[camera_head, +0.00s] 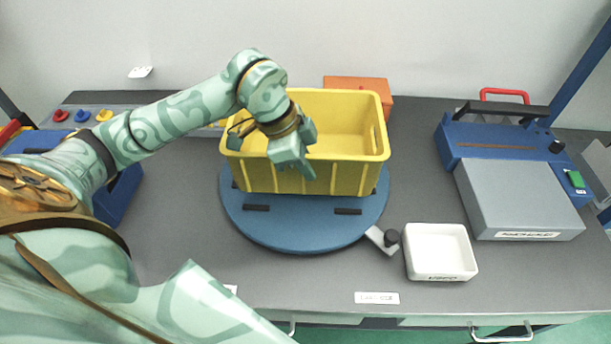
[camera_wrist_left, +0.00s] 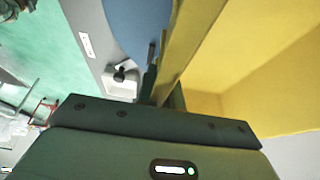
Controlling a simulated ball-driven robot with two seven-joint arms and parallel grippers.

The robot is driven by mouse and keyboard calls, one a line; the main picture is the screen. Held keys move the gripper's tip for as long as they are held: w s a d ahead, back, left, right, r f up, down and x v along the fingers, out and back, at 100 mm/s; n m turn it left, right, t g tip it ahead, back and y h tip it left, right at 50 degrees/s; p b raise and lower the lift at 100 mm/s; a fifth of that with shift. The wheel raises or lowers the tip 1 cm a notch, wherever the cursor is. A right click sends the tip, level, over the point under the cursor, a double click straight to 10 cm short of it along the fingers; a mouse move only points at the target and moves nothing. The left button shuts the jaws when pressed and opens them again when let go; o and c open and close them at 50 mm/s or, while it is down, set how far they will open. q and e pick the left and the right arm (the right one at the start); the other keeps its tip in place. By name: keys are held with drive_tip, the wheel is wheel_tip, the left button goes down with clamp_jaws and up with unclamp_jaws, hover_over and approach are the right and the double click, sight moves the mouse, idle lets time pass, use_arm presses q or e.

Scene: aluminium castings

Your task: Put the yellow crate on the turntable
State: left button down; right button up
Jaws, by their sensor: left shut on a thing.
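The yellow crate (camera_head: 345,175) is upright over the blue round turntable (camera_head: 300,232), toward its back part. I cannot tell for sure whether its base touches the turntable. My left gripper (camera_head: 300,172) is at the crate's near wall, shut on its rim. In the left wrist view the crate (camera_wrist_left: 235,60) fills the right side, with its wall running down into the jaws, and the turntable (camera_wrist_left: 135,25) shows beside it. The inside of the crate looks empty where visible; my left wrist hides part of it. My right gripper is not in view.
A white tray (camera_head: 440,276) stands right of the turntable, by its lever with a black knob (camera_head: 391,237). A blue and grey machine (camera_head: 515,195) stands at the right. An orange box (camera_head: 375,84) is behind the crate. A blue bin (camera_head: 122,195) is at the left.

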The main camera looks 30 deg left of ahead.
sight(305, 193)
use_arm(q)
drive_tip(key=shift+a+f+b, duration=0.15)
drive_tip(key=shift+f+b, duration=0.2)
drive_tip(key=shift+f, duration=1.35)
drive_tip(key=shift+f, duration=0.1)
drive_tip(key=c, duration=1.5)
unclamp_jaws()
drive_tip(key=shift+s, duration=0.1)
drive_tip(key=shift+c, duration=0.2)
